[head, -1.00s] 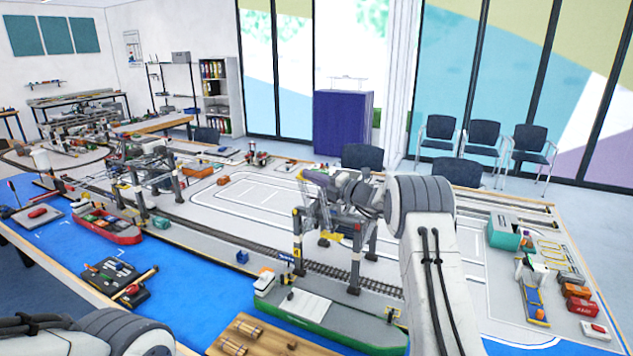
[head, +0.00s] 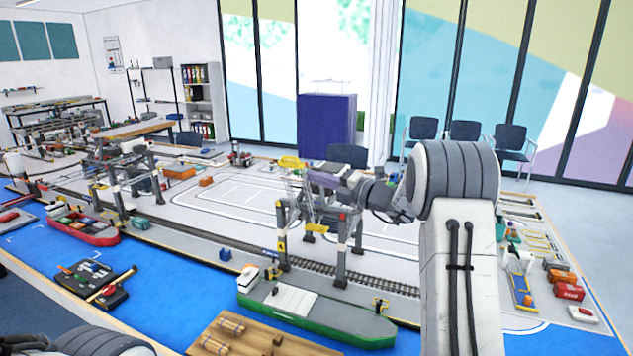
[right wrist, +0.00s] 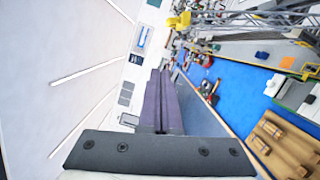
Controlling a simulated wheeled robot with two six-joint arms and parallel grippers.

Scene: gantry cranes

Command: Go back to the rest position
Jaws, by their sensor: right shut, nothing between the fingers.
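My right gripper (head: 324,178) shows in the head view in front of the upper part of the near gantry crane (head: 341,250). Its purple-grey fingers point left in the picture. In the right wrist view the two fingers (right wrist: 160,75) lie together, shut, with nothing between them. The grey crane has yellow parts, and my gripper and wrist hide some of its top. I cannot tell whether they touch. My left arm shows only as a link at the lower left, and its gripper is out of the picture.
A green ship (head: 335,319) lies by the quay below the crane. A wooden tray (head: 262,345) with brown rolls is in front. A second gantry crane (head: 124,185) and a red ship (head: 80,230) stand at left. Blue water surface (head: 170,285) is largely open.

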